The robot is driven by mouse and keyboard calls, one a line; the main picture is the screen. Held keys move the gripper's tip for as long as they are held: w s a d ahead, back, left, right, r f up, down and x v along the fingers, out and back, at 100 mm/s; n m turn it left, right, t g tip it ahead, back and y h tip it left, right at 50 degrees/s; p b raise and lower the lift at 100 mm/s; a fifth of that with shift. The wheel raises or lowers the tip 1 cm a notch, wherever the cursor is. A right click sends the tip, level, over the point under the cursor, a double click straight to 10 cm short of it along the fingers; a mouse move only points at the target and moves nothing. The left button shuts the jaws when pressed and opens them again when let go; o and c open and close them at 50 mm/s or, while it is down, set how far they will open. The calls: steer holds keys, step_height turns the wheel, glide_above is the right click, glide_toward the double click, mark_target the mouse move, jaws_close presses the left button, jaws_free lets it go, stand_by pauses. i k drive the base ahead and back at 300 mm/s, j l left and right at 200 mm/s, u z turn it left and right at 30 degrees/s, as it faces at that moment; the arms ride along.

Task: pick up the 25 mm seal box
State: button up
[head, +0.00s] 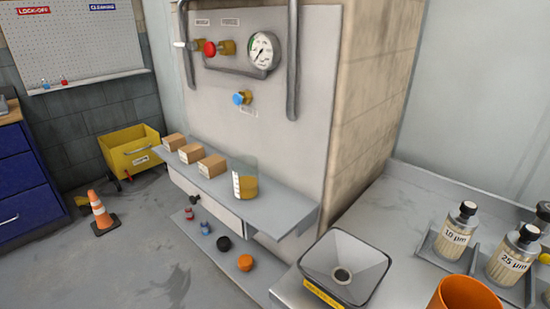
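Three small brown cardboard boxes stand in a row on the grey shelf (265,205) below the gauge panel. One is the far left box (174,142), one the middle box (191,153), and one the right box (211,166), nearest the beaker. I see no readable size on any of them, so I cannot tell which is the 25 mm seal box. My gripper is not in the head view.
A clear beaker of amber liquid (246,187) stands just right of the boxes. The panel with valves and a gauge (264,52) rises behind. A funnel tray (345,263), labelled filter jars (455,232) and an orange cup (465,295) occupy the right bench. An orange cone (101,213) stands on the floor.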

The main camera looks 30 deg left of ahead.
mark_target(211, 167)
steer(key=j+z, duration=0.25)
steer(key=j, duration=0.35)
steer(key=j+z, duration=0.25)
steer(key=j, duration=0.35)
steer(key=j+z, duration=0.25)
steer(key=j, duration=0.35)
steer(key=k+j+z, duration=0.1)
steer(key=j+z, duration=0.15)
steer(key=j, duration=0.35)
steer(key=k+j, duration=0.1)
steer(key=j, duration=0.4)
steer(key=k+j, duration=0.1)
steer(key=j, duration=0.4)
steer(key=k+j, duration=0.1)
steer(key=j, duration=0.35)
steer(key=k+j, duration=0.1)
steer(key=j, duration=0.4)
steer(key=k+j+z, duration=0.1)
steer(key=j, duration=0.4)
